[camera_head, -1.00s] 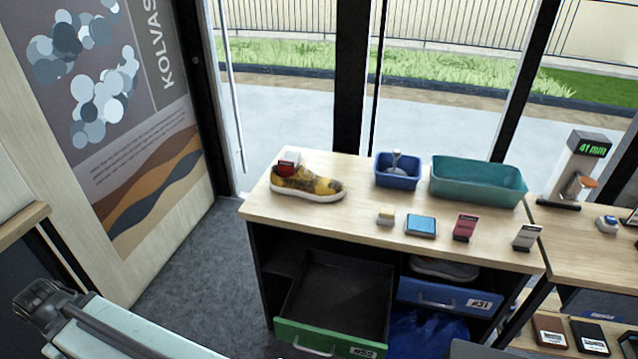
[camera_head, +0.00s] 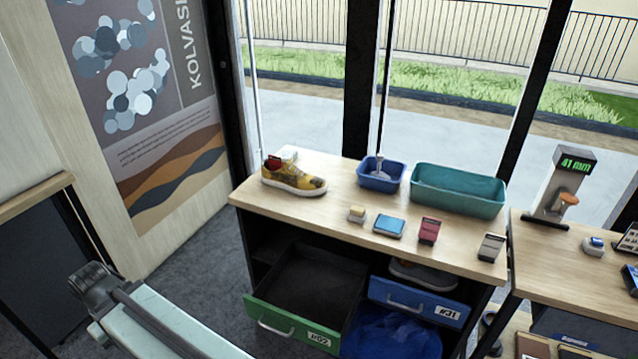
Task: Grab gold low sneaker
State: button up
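The gold low sneaker (camera_head: 298,181) stands upright on the far left part of the wooden table top (camera_head: 330,212). It is yellow-gold with dark patches and has a white sole. Its toe points right. A small red and white item (camera_head: 275,161) shows at its collar, and I cannot tell whether it touches the shoe. Part of my arm, pale with a dark joint, crosses the lower left, well in front of and below the sneaker. I cannot make out my gripper's fingers. Nothing touches the sneaker from my side.
A blue basin (camera_head: 381,185) and a teal tub (camera_head: 458,205) stand right of the sneaker. A sponge (camera_head: 357,214), a blue pad (camera_head: 388,227) and small boxes line the front. An open green-fronted drawer (camera_head: 290,328) juts out below. A blue drawer (camera_head: 415,299) is beside it.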

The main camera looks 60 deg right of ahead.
aim_at(295, 181)
jog(key=u, duration=0.15)
jog(key=i, duration=0.9)
jog(key=z, duration=0.05)
